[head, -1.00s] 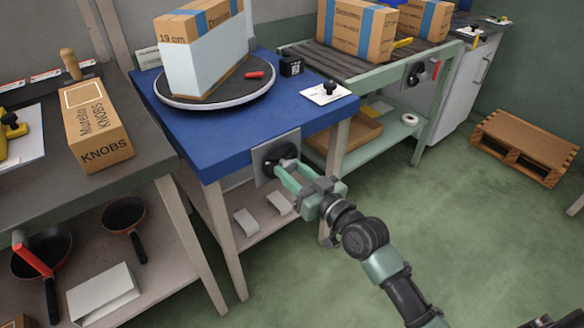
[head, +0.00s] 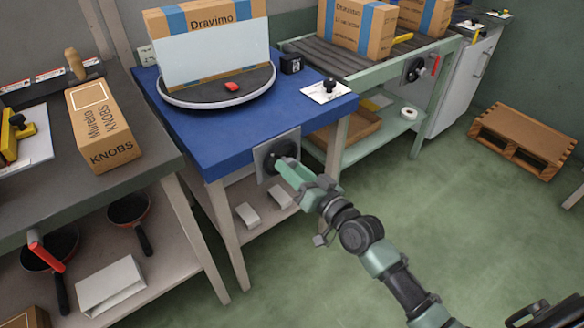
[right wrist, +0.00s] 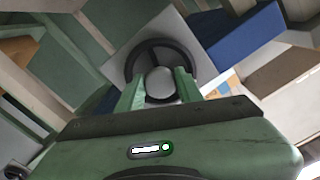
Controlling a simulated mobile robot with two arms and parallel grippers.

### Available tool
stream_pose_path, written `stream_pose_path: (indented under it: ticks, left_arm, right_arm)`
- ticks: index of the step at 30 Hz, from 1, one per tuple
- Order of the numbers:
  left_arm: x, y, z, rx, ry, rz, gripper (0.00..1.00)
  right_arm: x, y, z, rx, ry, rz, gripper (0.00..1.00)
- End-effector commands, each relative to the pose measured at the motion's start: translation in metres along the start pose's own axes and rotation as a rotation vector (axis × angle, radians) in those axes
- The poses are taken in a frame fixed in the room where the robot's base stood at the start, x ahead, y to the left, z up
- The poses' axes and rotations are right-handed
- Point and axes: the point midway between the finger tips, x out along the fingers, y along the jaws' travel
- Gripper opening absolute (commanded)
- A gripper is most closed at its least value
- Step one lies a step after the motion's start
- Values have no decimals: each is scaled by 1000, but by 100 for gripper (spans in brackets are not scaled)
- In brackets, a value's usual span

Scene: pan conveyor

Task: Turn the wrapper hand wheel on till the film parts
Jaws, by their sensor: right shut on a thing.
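The black hand wheel (head: 277,154) sits on a grey plate on the front of the blue wrapper table (head: 220,150). My right gripper (head: 282,165) is at the wheel, shut on it. In the right wrist view, the fingers of my right gripper (right wrist: 158,88) reach to the grey hub of the wheel (right wrist: 134,62), inside its dark rim. The round turntable (head: 205,103) on the table carries a carton (head: 207,14) with a pale sheet or film (head: 212,54) across its near face. A red piece (head: 232,86) lies on the turntable. My left gripper is out of view.
A black box (head: 291,64) and a white card with a black knob (head: 329,91) stand on the blue table. A grey bench with a knobs carton (head: 101,127) is at left. A roller conveyor (head: 395,60) with cartons stands behind at right.

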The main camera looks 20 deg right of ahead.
Motion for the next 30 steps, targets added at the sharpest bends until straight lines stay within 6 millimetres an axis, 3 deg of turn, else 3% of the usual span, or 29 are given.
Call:
stream_pose_path:
  ticks: [6,7,9,20,30]
  left_arm:
    - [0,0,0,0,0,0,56]
    - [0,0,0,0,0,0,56]
    - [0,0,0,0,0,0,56]
    - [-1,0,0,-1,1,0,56]
    - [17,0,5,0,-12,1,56]
  right_arm:
    - [0,0,0,-1,0,1,0]
    - [0,0,0,-1,0,1,44]
    - [0,0,0,-1,0,1,57]
    - [-4,0,0,-2,-1,1,57]
    - [-58,1,0,-3,-3,1,57]
